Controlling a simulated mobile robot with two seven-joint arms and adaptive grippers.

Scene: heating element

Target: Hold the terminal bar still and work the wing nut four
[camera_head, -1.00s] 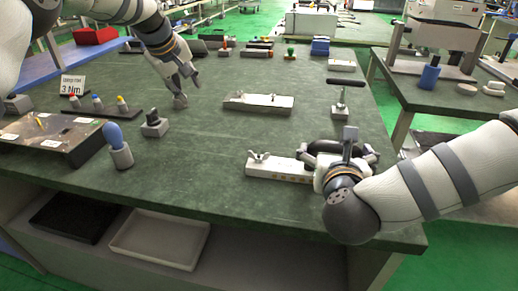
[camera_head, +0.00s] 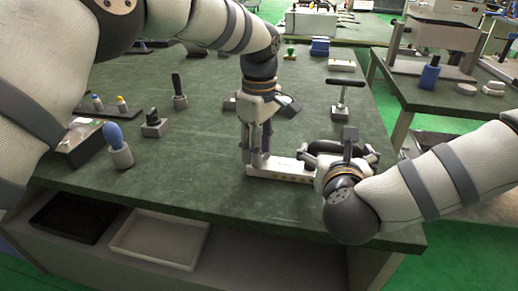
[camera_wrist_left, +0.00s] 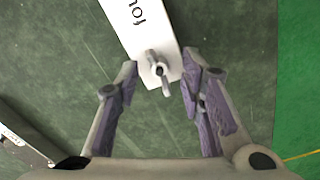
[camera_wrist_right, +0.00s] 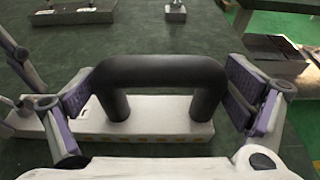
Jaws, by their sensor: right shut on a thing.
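The white terminal bar (camera_head: 284,171) lies at the near right of the bench. The word "four" shows on it in the left wrist view (camera_wrist_left: 138,22). The metal wing nut (camera_wrist_left: 158,68) stands at the bar's left end, and my left gripper hides it in the head view. My left gripper (camera_head: 258,160) is pointed down over that end, open, with one finger on each side of the nut (camera_wrist_left: 158,85) and clear of it. My right gripper (camera_wrist_right: 160,84) is shut on the bar's black arched handle (camera_wrist_right: 160,72).
A T-handled tool (camera_head: 344,92) stands behind the bar. A blue-topped tool in a grey holder (camera_head: 118,148) and a small grey block (camera_head: 153,124) stand at the left. A second bar is mostly hidden behind my left gripper. The front middle of the bench is clear.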

